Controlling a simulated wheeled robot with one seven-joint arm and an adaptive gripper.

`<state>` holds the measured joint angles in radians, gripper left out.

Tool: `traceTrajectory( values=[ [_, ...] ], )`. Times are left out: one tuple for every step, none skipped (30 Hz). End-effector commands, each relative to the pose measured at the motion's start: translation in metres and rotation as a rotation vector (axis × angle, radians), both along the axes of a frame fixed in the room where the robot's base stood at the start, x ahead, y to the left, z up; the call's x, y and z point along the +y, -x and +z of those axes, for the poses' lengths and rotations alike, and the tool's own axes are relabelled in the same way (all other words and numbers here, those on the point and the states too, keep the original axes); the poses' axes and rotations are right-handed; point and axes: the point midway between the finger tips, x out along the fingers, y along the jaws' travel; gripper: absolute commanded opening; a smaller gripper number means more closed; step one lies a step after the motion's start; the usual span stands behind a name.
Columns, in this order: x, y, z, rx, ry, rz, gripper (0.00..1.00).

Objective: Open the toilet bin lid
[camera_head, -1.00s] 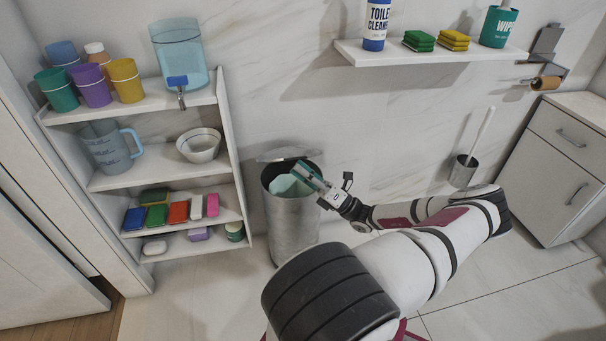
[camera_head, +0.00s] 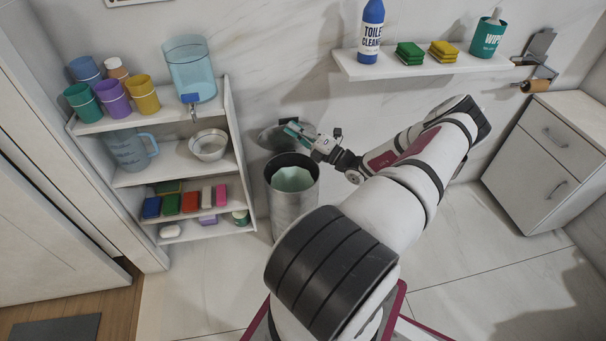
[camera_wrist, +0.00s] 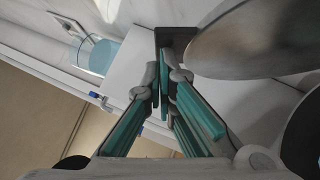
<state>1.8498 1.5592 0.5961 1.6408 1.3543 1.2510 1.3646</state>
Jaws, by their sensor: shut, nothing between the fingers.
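The toilet bin (camera_head: 293,205) is a grey metal cylinder standing on the floor against the back wall. Its mouth is uncovered and a pale green liner shows inside. The grey round lid (camera_head: 272,138) stands raised at the back of the bin, leaning toward the wall. My gripper (camera_head: 290,129) is above the back of the bin, in front of the lid and close to it; I cannot tell whether they touch. In the wrist view the teal fingers of my gripper (camera_wrist: 165,95) are together with nothing between them, and the lid (camera_wrist: 250,40) fills the upper right.
A white shelf unit (camera_head: 238,150) with cups, a jug, a bowl and sponges stands left of the bin. A wall shelf (camera_head: 430,68) holds cleaner, sponges and wipes. A white cabinet (camera_head: 550,160) stands at the right. Floor (camera_head: 460,250) between is clear.

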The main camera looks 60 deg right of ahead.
Motion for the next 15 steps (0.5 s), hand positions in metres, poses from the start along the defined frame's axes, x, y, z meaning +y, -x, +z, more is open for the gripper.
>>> traceTrajectory(
  values=[
    [-0.003, -0.003, 0.006, 0.014, -0.012, 0.001, 0.0],
    [-0.005, -0.004, 0.007, 0.02, -0.021, 0.002, 0.0],
    [-0.007, -0.006, 0.008, 0.029, -0.032, 0.002, 0.0],
    [-0.009, -0.008, 0.009, 0.036, -0.04, 0.0, 0.0],
    [-0.01, -0.009, 0.01, 0.042, -0.047, 0.001, 0.0],
    [-0.012, -0.011, 0.01, 0.049, -0.056, 0.001, 0.0],
    [-0.013, -0.011, 0.011, 0.054, -0.06, 0.001, 0.0],
    [-0.014, -0.012, 0.012, 0.058, -0.064, 0.001, 0.0],
    [-0.015, -0.013, 0.012, 0.061, -0.07, 0.001, 0.0],
    [-0.016, -0.013, 0.012, 0.063, -0.074, 0.0, 0.0],
    [-0.017, -0.014, 0.012, 0.066, -0.076, 0.0, 0.0],
    [-0.017, -0.014, 0.013, 0.068, -0.08, 0.0, 0.0],
    [-0.018, -0.015, 0.013, 0.07, -0.081, -0.001, 0.0],
    [-0.018, -0.015, 0.012, 0.07, -0.082, -0.001, 0.0],
    [-0.018, -0.015, 0.012, 0.071, -0.083, -0.001, 0.0]
  ],
)
